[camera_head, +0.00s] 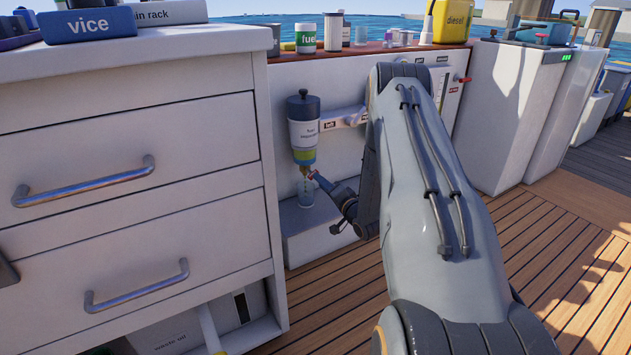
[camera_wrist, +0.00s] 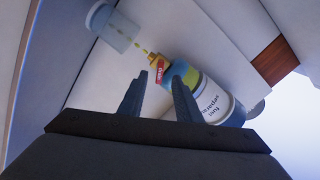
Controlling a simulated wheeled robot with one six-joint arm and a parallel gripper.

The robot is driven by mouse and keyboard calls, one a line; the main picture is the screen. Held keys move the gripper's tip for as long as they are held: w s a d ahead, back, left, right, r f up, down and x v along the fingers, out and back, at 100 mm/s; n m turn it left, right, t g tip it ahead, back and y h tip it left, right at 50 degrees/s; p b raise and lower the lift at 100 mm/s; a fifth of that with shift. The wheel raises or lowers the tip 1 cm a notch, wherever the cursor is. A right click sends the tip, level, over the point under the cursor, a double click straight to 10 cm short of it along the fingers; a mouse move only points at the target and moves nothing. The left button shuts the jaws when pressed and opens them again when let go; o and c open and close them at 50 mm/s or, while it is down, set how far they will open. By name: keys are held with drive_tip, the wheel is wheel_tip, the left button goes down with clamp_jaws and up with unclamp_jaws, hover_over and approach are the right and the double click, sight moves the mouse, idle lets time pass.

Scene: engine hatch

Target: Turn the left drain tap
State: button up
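The left fuel separator (camera_head: 304,132) is a dark-topped cylinder with a white label and a yellow-green bowl, mounted on the white wall. It lies tilted in the wrist view (camera_wrist: 208,98). Its drain tap has a red handle (camera_wrist: 160,69) on a brass outlet under the bowl. A line of yellow drops runs from the outlet toward a clear jar (camera_head: 306,190), which also shows in the wrist view (camera_wrist: 112,29). My gripper (camera_wrist: 157,84) is open, with the red handle between and just beyond its fingertips. I cannot tell whether they touch.
A white drawer cabinet (camera_head: 130,150) stands close on the left. The jar stands on a white step (camera_head: 312,236). A white bar marked "left" (camera_head: 343,119) is on the wall right of the separator. Bottles and a yellow diesel can (camera_head: 452,20) stand on the ledge above.

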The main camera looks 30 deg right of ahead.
sight(310, 172)
drive_tip(key=w+b, duration=0.1)
drive_tip(key=w, duration=0.3)
drive_tip(key=shift+w+b, duration=0.3)
drive_tip(key=shift+w, duration=0.1)
clamp_jaws()
